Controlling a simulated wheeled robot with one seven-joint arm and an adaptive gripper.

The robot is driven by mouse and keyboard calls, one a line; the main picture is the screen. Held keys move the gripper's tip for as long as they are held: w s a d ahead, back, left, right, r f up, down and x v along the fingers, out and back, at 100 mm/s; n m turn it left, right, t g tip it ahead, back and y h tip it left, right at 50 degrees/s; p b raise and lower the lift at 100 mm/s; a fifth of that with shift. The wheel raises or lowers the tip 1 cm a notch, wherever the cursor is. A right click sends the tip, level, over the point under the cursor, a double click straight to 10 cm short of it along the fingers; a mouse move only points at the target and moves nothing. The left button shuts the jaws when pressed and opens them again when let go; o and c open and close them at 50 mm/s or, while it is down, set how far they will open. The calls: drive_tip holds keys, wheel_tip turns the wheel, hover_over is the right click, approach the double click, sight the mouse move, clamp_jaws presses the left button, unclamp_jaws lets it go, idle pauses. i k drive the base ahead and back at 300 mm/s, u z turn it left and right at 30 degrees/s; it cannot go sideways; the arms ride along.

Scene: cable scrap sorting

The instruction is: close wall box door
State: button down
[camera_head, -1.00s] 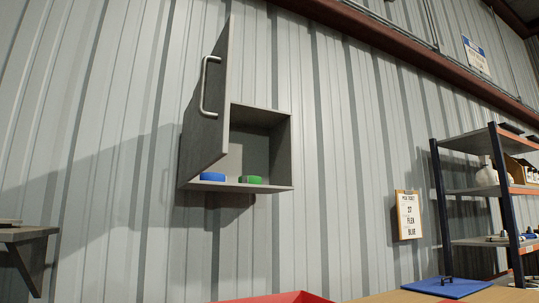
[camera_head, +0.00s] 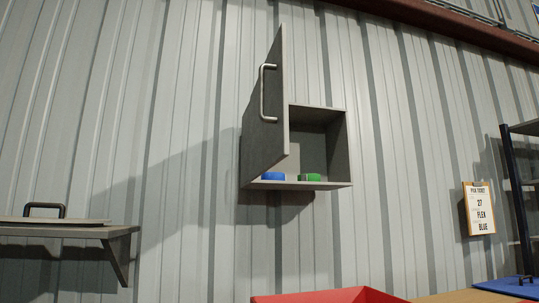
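The grey wall box (camera_head: 322,152) hangs on the corrugated metal wall, a little right of the middle of the head view. Its door (camera_head: 264,140) is hinged on the left and stands open, swung out toward me. A pale bar handle (camera_head: 263,93) is on the door's left-facing side. Inside the box, a blue round item (camera_head: 273,176) and a green round item (camera_head: 312,177) lie on the bottom panel. My gripper is not in view.
A grey wall shelf (camera_head: 70,231) at lower left bears a flat panel with a dark handle. A red container (camera_head: 330,296) is at the bottom edge, with a blue mat (camera_head: 508,287) to its right. A clipboard (camera_head: 479,208) and a rack post (camera_head: 517,205) are at right.

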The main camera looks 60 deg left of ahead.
sight(268, 143)
drive_tip(key=k, duration=1)
drive_tip(key=u, duration=1.75)
